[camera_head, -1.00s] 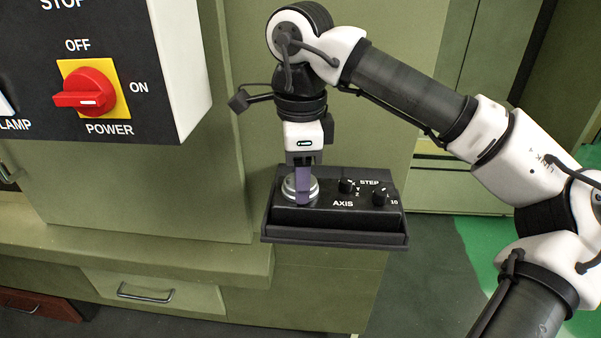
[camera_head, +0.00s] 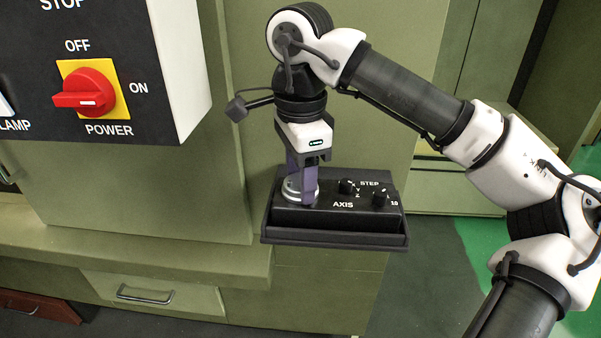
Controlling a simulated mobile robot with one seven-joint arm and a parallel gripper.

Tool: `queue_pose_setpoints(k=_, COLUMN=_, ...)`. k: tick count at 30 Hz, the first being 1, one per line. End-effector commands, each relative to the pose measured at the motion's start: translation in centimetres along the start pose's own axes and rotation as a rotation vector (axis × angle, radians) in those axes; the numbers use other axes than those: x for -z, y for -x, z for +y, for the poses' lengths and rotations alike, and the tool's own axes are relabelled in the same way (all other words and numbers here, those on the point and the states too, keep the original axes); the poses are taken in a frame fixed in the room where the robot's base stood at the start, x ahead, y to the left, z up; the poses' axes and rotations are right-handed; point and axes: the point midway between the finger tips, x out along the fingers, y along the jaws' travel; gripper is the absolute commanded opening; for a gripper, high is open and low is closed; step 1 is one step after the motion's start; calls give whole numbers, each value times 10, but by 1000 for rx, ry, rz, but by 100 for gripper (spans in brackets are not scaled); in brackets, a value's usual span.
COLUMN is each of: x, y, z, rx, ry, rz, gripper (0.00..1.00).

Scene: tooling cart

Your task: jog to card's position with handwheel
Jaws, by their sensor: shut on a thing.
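The handwheel (camera_head: 289,191) is a round silver dial at the left end of a black pendant box (camera_head: 325,217). The box also carries two black knobs, the AXIS knob (camera_head: 346,187) and the STEP knob (camera_head: 380,198). My gripper (camera_head: 302,188) points down at the handwheel, its purple fingers shut on it. The fingers hide part of the wheel. No card with a position shows in this view.
The pendant sits in a dark tray (camera_head: 335,238) fixed to the green cabinet (camera_head: 340,100). A control panel with a red power switch (camera_head: 88,98) juts out at the upper left. A drawer handle (camera_head: 145,295) is below. Dark floor is free at the lower right.

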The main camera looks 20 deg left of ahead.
Motion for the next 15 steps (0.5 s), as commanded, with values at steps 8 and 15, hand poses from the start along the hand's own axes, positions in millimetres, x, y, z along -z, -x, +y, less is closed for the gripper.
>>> queue_pose_setpoints(k=8, x=0, y=0, z=0, rx=1, ry=-1, rz=0, gripper=72)
queue_pose_setpoints(k=15, x=0, y=2, z=0, rx=1, ry=-1, rz=0, gripper=72)
